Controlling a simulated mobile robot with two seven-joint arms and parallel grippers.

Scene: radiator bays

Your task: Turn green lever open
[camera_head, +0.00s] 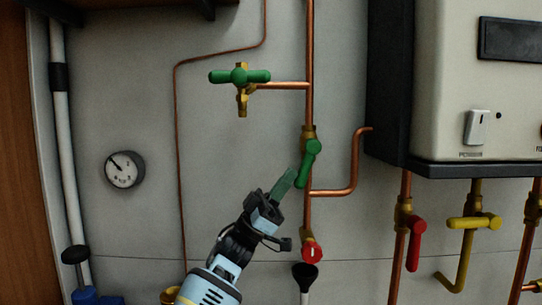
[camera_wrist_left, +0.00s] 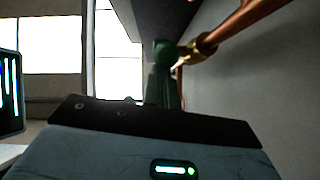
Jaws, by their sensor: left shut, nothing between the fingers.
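The green lever (camera_head: 309,163) sits on a brass valve on the vertical copper pipe in the head view. It hangs downward, tilted a little to the left at its lower end. My left gripper (camera_head: 286,182) comes from below left, its shut fingertips close beside the lever's lower end. I cannot tell whether they touch it. In the left wrist view the green lever (camera_wrist_left: 163,52) shows ahead on its brass fitting, its lower part hidden behind the gripper body. My right gripper is in neither view.
A green cross-handle tap (camera_head: 240,76) is at upper left, a gauge (camera_head: 124,169) further left. The boiler (camera_head: 450,90) hangs at right, with red (camera_head: 415,243) and yellow (camera_head: 475,222) levers underneath.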

